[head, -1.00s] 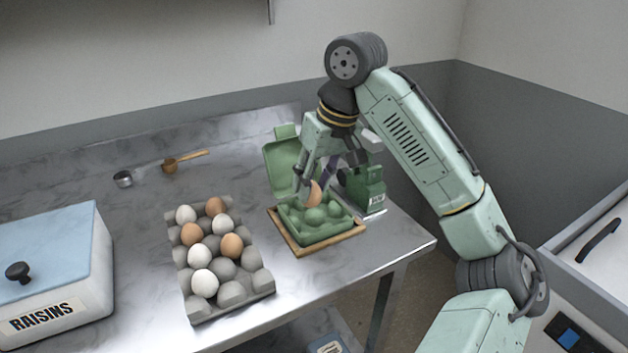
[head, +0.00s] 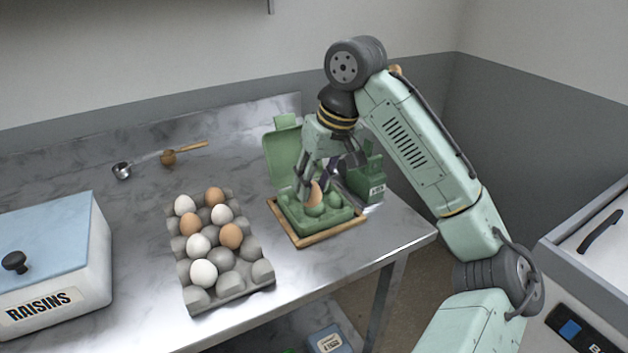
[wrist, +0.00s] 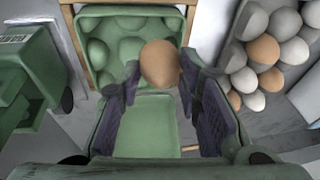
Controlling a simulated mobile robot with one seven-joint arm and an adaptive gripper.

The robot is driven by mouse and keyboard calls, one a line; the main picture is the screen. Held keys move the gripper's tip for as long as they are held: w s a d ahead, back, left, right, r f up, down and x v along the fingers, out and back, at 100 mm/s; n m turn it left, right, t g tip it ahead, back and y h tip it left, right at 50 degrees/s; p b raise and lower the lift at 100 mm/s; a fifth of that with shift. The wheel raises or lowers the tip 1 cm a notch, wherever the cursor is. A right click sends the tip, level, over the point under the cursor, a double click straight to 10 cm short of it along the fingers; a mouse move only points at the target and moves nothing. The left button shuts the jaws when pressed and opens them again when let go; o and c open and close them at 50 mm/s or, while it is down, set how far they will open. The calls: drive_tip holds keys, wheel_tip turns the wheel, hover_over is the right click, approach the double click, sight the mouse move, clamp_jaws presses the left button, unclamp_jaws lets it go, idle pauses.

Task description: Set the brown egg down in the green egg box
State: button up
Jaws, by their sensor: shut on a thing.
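The brown egg (head: 314,195) is between the fingers of my gripper (head: 312,190), low over the green egg box (head: 322,222). The egg also shows in the wrist view (wrist: 160,64), with the gripper's dark pads (wrist: 160,95) on either side of it. The egg box also shows in the wrist view (wrist: 103,77). It is open, its lid (head: 283,152) raised at the back, and its cups look empty apart from the held egg. I cannot tell whether the egg touches a cup.
The egg box stands on a wooden board (head: 312,240) near the table's right edge. A green device (head: 372,180) stands close behind it to the right. A grey tray (head: 230,285) of brown and white eggs lies left. A raisins box (head: 55,270) is far left.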

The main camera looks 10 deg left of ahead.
sight(318, 189)
drive_tip(key=shift+f+b, duration=0.95)
drive_tip(key=shift+f, duration=1.05)
idle(0.9)
drive_tip(key=o, duration=0.8)
